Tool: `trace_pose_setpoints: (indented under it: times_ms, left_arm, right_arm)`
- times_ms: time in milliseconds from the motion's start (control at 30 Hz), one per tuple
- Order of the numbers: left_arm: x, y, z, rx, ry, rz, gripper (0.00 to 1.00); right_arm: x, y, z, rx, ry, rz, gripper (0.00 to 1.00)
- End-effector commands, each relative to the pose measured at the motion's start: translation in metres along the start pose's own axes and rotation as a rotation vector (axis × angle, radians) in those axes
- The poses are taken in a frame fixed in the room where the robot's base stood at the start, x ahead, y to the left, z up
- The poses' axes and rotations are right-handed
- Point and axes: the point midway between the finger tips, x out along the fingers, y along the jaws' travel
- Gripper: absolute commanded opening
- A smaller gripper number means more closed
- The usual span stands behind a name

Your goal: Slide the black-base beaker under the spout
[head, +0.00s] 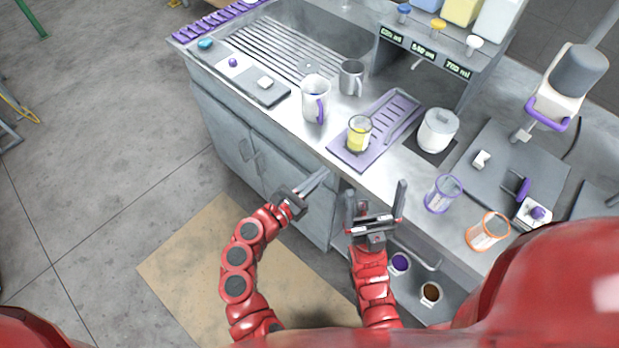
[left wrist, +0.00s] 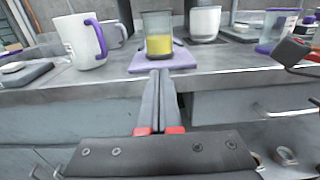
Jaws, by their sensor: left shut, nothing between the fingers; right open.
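A clear beaker (head: 359,133) with yellow liquid stands upright on a purple slotted mat (head: 352,161) near the counter's front edge; its base looks dark. It also shows in the left wrist view (left wrist: 158,40), straight beyond the fingers. A small spout (head: 416,65) hangs under the dispenser (head: 430,52), behind the mat. My left gripper (head: 323,172) is shut and empty, in front of the counter edge, short of the beaker; its closed fingers (left wrist: 160,75) point at the mat. My right gripper (head: 376,190) is open and empty, in front of the counter.
A white mug with purple handle (head: 313,105) and a metal mug (head: 351,77) stand left of the beaker. A purple-ringed beaker (head: 442,195) and an orange-ringed one (head: 488,232) stand near the front edge.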

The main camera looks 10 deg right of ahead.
Motion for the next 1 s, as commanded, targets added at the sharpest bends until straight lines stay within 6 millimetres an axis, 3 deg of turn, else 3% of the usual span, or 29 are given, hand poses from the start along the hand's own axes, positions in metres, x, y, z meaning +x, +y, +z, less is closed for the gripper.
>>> trace_pose_setpoints:
  times_ms: [200, 400, 1000]
  left_arm:
    - [0.047, -0.001, 0.003, 0.003, 0.002, -0.006, 0.00]
    - [0.073, 0.000, 0.002, 0.002, -0.001, -0.003, 0.00]
    - [0.085, 0.002, -0.001, 0.001, 0.001, 0.004, 0.00]
  right_arm:
    - [0.013, 0.001, -0.002, 0.000, 0.000, 0.000, 0.96]
    - [0.017, 0.001, -0.003, 0.000, 0.000, 0.000, 0.96]
    - [0.017, 0.001, -0.003, 0.000, 0.000, 0.000, 0.96]
